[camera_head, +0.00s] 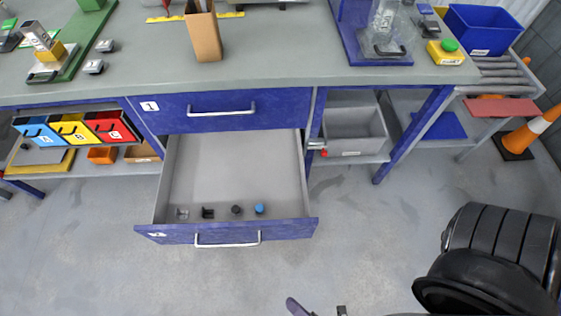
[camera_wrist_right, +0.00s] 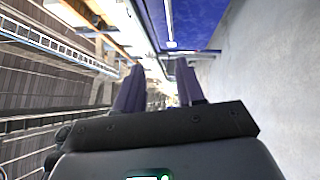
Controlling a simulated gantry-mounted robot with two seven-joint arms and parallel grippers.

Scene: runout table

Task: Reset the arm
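My right arm (camera_head: 500,250) comes in at the lower right of the head view, black and ribbed. My right gripper (camera_head: 320,309) shows only by its fingertips at the bottom edge, in front of the pulled-out drawer and apart from it. In the right wrist view the two purple fingers of the gripper (camera_wrist_right: 160,80) stand apart with nothing between them. My left arm and gripper are not in view.
The lower drawer (camera_head: 235,165) stands open, with several small parts along its front. The upper drawer (camera_head: 225,108) is shut below the worktop (camera_head: 280,62). A blue bin (camera_head: 483,28) and an orange cone (camera_head: 530,132) are at the right. The floor around the open drawer is clear.

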